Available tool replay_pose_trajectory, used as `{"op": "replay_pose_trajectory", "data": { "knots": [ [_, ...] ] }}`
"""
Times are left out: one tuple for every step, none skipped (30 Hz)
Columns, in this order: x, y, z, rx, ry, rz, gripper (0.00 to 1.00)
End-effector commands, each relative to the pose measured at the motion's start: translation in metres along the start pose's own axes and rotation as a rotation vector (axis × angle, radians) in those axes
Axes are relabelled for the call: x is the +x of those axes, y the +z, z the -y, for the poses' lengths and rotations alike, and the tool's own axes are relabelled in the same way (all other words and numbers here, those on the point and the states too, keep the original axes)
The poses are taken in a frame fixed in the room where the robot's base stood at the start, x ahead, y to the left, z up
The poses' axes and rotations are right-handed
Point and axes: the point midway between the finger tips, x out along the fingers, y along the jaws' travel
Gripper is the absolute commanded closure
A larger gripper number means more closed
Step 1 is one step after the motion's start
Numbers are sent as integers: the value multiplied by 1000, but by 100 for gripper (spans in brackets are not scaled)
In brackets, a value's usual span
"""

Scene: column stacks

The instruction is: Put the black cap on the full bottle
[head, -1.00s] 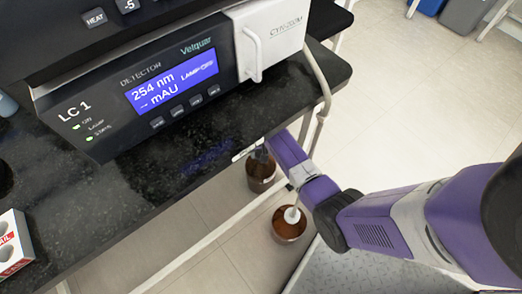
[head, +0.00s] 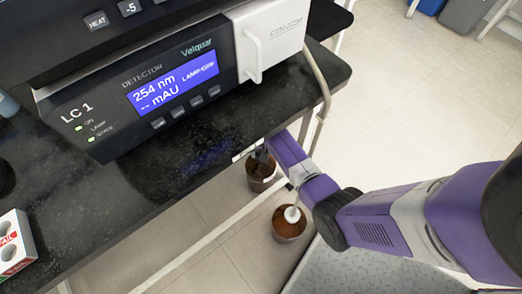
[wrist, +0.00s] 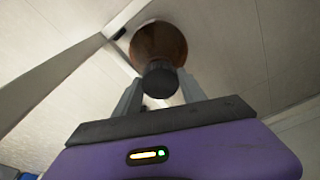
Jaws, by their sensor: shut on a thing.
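My gripper (wrist: 160,88) is shut on the black cap (wrist: 160,77), which sits between its two fingertips in the wrist view. Directly beyond the cap is a brown bottle (wrist: 158,42). I cannot tell whether the cap touches its neck. In the head view this brown bottle (head: 261,172) stands on the floor below the bench edge, its top partly hidden by my gripper (head: 262,153). A second brown bottle (head: 288,230) stands nearer, with a white fitting (head: 292,214) at its top. The fill levels cannot be seen.
The black bench top (head: 130,178) overhangs to the left of my arm, carrying an LC detector (head: 160,85). A white bench rail (head: 205,240) runs close by the bottles. A red and white box (head: 14,243) is at the far left. The floor at right is open.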

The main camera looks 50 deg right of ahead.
Motion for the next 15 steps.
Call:
{"op": "replay_pose_trajectory", "data": {
  "knots": [
    [0, 0, 0, 0, 0, 0, 89],
    [0, 0, 0, 0, 0, 0, 89],
    [0, 0, 0, 0, 0, 0, 89],
    [0, 0, 0, 0, 0, 0, 89],
    [0, 0, 0, 0, 0, 0, 89],
    [1, 0, 0, 0, 0, 0, 89],
    [1, 0, 0, 0, 0, 0, 89],
    [2, 0, 0, 0, 0, 0, 89],
    [2, 0, 0, 0, 0, 0, 89],
    [3, 0, 0, 0, 0, 0, 89],
    [3, 0, 0, 0, 0, 0, 89],
    [4, 1, 0, 0, 0, 0, 89],
    [5, 1, 0, 0, 0, 0, 89],
    [5, 1, 0, 0, 0, 0, 89],
    [6, 1, 0, 0, 0, 0, 89]
  ]
}}
